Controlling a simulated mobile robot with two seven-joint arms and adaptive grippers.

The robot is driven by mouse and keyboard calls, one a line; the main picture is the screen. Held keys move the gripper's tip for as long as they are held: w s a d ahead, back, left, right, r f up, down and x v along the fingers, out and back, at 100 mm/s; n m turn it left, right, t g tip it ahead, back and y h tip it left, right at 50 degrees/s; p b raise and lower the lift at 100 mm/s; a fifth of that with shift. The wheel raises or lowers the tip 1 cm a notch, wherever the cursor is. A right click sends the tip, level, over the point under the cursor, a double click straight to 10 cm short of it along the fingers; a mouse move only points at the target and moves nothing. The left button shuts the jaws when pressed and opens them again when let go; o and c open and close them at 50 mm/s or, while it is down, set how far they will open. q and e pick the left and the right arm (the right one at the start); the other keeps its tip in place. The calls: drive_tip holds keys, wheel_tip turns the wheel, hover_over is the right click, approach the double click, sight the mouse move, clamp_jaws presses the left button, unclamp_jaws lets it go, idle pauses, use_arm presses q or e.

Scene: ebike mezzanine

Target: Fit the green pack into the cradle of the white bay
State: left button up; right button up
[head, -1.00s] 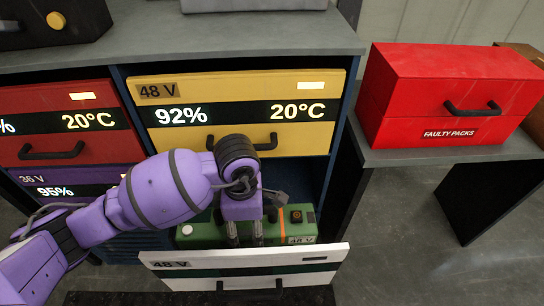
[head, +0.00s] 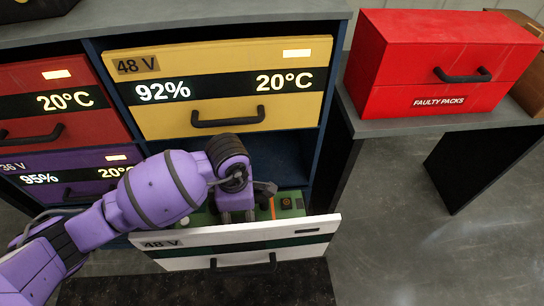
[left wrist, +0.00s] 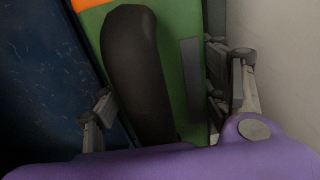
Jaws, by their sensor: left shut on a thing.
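The green pack (head: 289,210) sits inside the pulled-out white bay (head: 190,239), behind its front panel; its orange stripe and part of its top show. My left gripper (head: 237,216) reaches down over it and is shut on it. In the left wrist view the green pack (left wrist: 180,30) and its black handle (left wrist: 138,75) lie between the two fingers of my left gripper (left wrist: 160,105). The cradle is hidden under the pack and behind the front panel, so I cannot tell how the pack is seated. My right gripper is not in view.
A red bay (head: 50,85) and a purple bay (head: 70,172) are at the left. A red faulty-packs box (head: 435,65) stands on a grey table at the right. The floor at the right is clear.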

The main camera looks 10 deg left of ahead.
use_arm(q)
drive_tip(key=shift+w+r, duration=0.1)
drive_tip(key=shift+w, duration=0.1)
drive_tip(key=o, duration=1.8)
drive_tip(key=shift+s, duration=0.2)
drive_tip(key=shift+o, duration=1.3)
wheel_tip(320, 180, up, 12)
drive_tip(key=shift+f+p, duration=0.2)
drive_tip(key=shift+p, duration=0.9)
drive_tip(key=shift+r, duration=0.25)
